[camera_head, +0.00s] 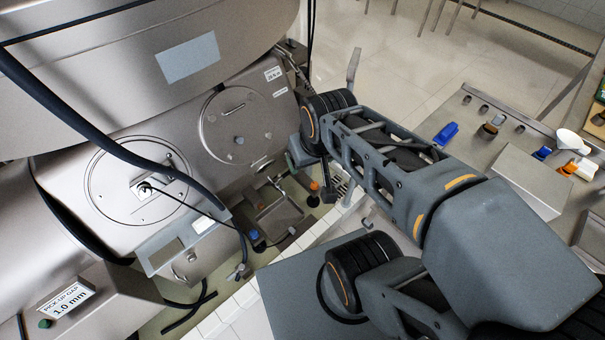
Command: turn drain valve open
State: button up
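The disc separator (60,205) is a large steel machine filling the left side. I cannot tell for certain which fitting is the drain valve. Low at the machine's foot there is a grey lever-like fitting (239,271) beside a dark hose. Closer to my arm are a small orange-red knob (314,186) and a blue fitting (254,235) by a steel drain tray (278,216). My gripper (328,192) points down at the end of my arm, just right of the orange-red knob. Its fingers are small and dark, mostly hidden by the wrist, and their opening does not show.
Round covers (235,125) and a dark hose (120,150) are on the machine's front. A steel bench (478,140) with a blue object (446,133) and a white funnel (571,141) stands right. Tiled floor lies open behind.

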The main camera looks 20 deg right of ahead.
aim_at(275, 180)
jog(key=u, duration=1.4)
jog(key=k, duration=1.7)
jog(key=z, duration=0.7)
jog(key=i, duration=1.7)
